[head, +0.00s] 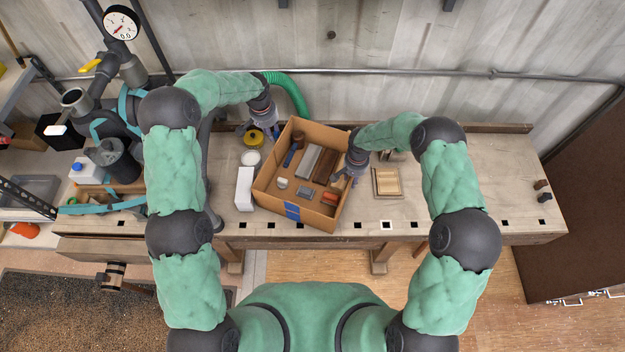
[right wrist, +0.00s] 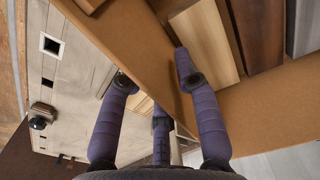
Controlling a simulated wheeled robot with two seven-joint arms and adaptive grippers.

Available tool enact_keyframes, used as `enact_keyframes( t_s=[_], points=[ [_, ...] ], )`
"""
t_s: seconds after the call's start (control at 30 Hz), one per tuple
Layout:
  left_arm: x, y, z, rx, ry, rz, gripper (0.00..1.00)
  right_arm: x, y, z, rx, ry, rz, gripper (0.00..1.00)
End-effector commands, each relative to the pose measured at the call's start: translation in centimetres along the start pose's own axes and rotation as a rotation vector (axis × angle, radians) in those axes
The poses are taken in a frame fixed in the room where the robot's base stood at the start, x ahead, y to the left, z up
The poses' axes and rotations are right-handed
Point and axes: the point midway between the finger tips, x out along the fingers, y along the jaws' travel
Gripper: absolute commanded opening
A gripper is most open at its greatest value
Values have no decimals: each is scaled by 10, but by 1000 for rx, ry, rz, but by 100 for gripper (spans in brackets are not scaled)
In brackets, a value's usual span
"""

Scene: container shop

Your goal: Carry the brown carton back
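The brown carton (head: 335,214) is an open-topped box with blue tape on its near side. It stands slightly turned on the workbench and holds wooden and grey blocks, a white cup-like piece and small parts. My right gripper (head: 350,174) is at its right wall. In the right wrist view the carton wall (right wrist: 135,62) passes between my spread fingers (right wrist: 152,68), one inside over a light wood block, the others outside; firm contact does not show.
On the workbench (head: 450,208), a white box (head: 244,188) stands close left of the carton, with a yellow-topped item (head: 254,137) behind it. A small wooden tray (head: 387,182) lies just right of the carton. The bench's right part is mostly clear.

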Motion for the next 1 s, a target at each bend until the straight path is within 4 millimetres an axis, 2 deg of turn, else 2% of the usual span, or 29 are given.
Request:
enact_keyframes(
  t_s=[0.13, 0.27, 0.5, 0.7, 0.83, 1.0],
  points=[
    [-5, 0, 0, 1, -1, 0, 32, -4, 0, -1, 0, 2, 0, 32],
    [-5, 0, 1, 1, -2, 0, 32, -20, 0, -2, -1, 4, -1, 32],
    [-5, 0, 0, 1, -1, 0, 32, -67, 0, -1, 1, 3, -2, 32],
    [-5, 0, 0, 1, -1, 0, 32, -100, 0, -1, 0, 2, -1, 32],
    [-5, 0, 0, 1, -1, 0, 32, -113, 0, 0, 0, 1, 0, 32],
    [-5, 0, 0, 1, -1, 0, 32, -120, 0, 0, 0, 0, -1, 32]
  ],
)
